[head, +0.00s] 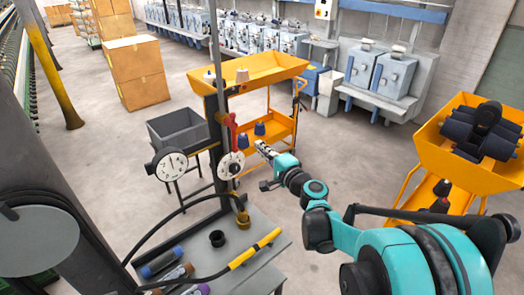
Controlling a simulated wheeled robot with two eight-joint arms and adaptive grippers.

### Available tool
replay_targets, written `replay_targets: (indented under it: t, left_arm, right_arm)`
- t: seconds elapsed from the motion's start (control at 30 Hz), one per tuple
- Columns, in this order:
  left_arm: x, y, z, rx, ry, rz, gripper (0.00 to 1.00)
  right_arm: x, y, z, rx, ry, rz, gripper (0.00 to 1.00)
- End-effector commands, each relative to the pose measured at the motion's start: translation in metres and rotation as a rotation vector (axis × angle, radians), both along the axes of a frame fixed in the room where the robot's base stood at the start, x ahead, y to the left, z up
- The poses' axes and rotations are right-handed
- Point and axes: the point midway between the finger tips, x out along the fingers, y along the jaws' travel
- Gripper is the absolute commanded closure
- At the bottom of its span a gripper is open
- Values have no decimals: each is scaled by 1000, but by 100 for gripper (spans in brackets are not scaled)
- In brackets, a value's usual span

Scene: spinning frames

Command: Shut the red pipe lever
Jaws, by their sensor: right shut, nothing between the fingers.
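The red pipe lever (233,130) stands close to upright on the dark vertical pipe, above a round white disc (231,165). My right gripper (264,149) is shut and empty, just to the right of the lever and disc. A small gap seems to separate it from them, though I cannot tell the depth exactly. My left gripper is not in view.
A round gauge (170,164) sits left of the pipe. A grey bench (262,285) below holds a black cup, bobbins and a yellow-handled hose. Yellow carts (262,72) stand behind and at right (455,150). Open floor lies between them.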

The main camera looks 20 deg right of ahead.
Motion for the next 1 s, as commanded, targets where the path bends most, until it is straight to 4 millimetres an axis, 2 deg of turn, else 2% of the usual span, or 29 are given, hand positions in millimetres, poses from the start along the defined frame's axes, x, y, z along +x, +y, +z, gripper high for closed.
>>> replay_targets:
  t: [0.2,0.3,0.43,0.6,1.0]
  left_arm:
    - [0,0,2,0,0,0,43]
    - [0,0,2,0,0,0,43]
    - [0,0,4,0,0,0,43]
    - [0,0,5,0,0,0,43]
    - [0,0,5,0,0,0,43]
  right_arm:
    - [48,11,0,0,0,3,100]
    - [63,17,0,0,0,3,100]
    - [48,35,1,0,0,3,100]
    - [42,46,0,0,0,1,100]
    - [40,48,0,0,0,1,100]
